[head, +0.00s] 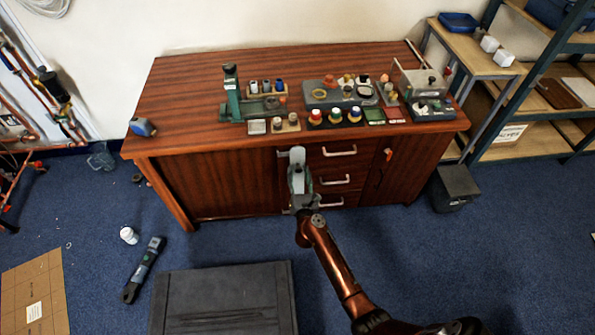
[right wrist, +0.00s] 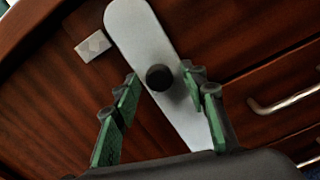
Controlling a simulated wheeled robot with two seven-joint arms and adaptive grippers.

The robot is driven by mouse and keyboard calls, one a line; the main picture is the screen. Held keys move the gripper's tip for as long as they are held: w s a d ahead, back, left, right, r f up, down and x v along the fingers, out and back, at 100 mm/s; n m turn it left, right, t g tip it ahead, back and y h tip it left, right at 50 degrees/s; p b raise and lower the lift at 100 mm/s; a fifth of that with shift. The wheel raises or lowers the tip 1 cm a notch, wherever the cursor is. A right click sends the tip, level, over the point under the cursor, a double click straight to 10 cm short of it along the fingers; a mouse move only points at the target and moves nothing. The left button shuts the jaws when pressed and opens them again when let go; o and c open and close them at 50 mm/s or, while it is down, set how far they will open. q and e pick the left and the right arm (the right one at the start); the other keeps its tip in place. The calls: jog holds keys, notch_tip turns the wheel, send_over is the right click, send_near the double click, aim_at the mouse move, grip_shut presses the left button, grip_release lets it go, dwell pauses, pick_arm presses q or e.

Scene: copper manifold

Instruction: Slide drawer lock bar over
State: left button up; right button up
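The lock bar (right wrist: 140,40) is a long pale grey plate with a rounded end and a round black knob (right wrist: 160,77). It lies tilted across the wooden drawer front in the right wrist view. In the head view its upper end (head: 297,153) shows at the left edge of the drawer column; my gripper hides the rest. My right gripper (right wrist: 159,76) is open, with its green fingers on either side of the knob. A gap shows on the left; the right finger is close to the knob, and I cannot tell if it touches. My left gripper is not in view.
Drawers with metal handles (head: 340,151) are right of the bar. A small metal plate (right wrist: 93,46) is left of its upper end. The workbench top (head: 185,90) holds tools and jars. A dark case (head: 225,300) and a black-and-grey tool (head: 144,270) lie on the floor.

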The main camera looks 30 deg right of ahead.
jog(key=shift+w+d, duration=0.25)
jog(key=shift+w, duration=0.25)
grip_shut()
dwell(0.4)
